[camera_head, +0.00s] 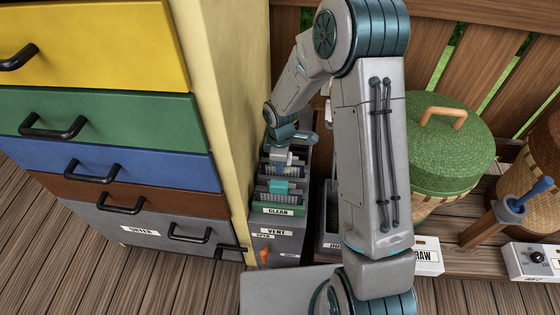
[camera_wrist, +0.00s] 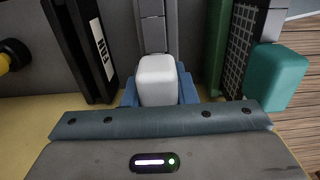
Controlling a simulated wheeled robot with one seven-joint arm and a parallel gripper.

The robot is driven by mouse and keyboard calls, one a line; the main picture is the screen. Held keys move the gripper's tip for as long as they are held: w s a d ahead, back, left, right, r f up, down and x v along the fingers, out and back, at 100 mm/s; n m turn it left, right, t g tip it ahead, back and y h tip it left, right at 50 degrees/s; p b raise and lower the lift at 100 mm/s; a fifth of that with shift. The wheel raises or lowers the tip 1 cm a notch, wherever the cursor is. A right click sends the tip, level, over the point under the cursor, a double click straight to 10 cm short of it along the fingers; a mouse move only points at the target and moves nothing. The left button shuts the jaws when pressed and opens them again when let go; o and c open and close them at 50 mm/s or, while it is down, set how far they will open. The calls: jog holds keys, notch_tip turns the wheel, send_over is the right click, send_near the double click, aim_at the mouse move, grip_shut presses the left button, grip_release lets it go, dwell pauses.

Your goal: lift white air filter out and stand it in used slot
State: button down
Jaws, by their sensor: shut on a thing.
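The white air filter shows as a white block-shaped handle (camera_wrist: 157,80) in the wrist view, and as a small white patch (camera_head: 283,157) below my gripper in the head view. My gripper (camera_wrist: 158,92) is shut on this handle, with a blue finger on each side of it. A grey ribbed strip runs up behind the handle. The filter's body is mostly hidden, so I cannot tell how far it sits in a slot. A teal handle (camera_head: 280,187) on a dark mesh filter stands in front; it also shows at right in the wrist view (camera_wrist: 276,78). I cannot make out which slot is the used one.
A green-lidded basket (camera_head: 437,140) stands on the right, beyond my arm. A dark labelled panel (camera_wrist: 88,45) rises left of the handle.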

jog(key=shift+f, duration=0.3)
jog(key=c, duration=1.1)
grip_release()
notch_tip(320, 180, up, 14)
jog(key=p, duration=0.3)
jog(key=shift+f, duration=0.1)
